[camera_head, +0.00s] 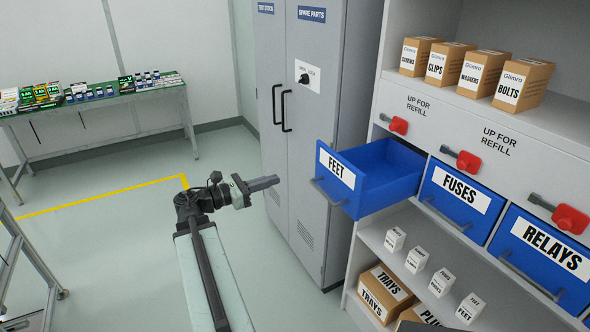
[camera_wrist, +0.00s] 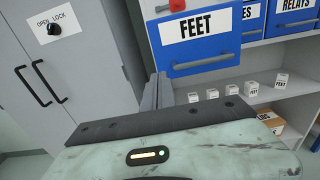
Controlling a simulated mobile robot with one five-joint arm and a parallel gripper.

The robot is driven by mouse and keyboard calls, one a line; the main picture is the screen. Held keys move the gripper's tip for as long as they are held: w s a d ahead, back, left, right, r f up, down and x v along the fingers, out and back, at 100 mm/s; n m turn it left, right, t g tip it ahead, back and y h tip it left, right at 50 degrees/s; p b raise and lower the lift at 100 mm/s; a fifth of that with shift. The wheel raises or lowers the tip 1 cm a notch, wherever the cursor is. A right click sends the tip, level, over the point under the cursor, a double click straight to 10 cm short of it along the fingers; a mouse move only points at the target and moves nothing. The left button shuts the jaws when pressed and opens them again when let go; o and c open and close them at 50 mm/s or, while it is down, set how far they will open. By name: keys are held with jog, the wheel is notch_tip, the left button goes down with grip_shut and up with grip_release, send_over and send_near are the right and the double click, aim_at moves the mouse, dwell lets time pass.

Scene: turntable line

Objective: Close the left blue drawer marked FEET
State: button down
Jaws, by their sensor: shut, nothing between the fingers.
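The blue drawer marked FEET (camera_head: 375,201) is pulled out of the shelf unit, its inside looking empty from above. Its front, with a white label and a grey bar handle, also shows in the wrist view (camera_wrist: 228,50). My gripper (camera_head: 277,182) is shut and empty. It is in front of the drawer and to its left in the head view, apart from the drawer front. In the wrist view its closed fingers (camera_wrist: 158,90) point forward, below and left of the drawer front.
The FUSES drawer (camera_head: 436,204) and RELAYS drawer (camera_head: 520,262) sit flush to the right. Red levers (camera_head: 468,161) are above the drawers. A grey cabinet (camera_head: 315,110) stands left of the shelf unit. Small white boxes (camera_head: 417,259) stand on the shelf below.

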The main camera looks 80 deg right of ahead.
aim_at(317, 167)
jog(key=x, duration=1.3)
jog(key=shift+s+d, duration=0.15)
jog(key=shift+s, duration=0.05)
jog(key=shift+d, duration=0.1)
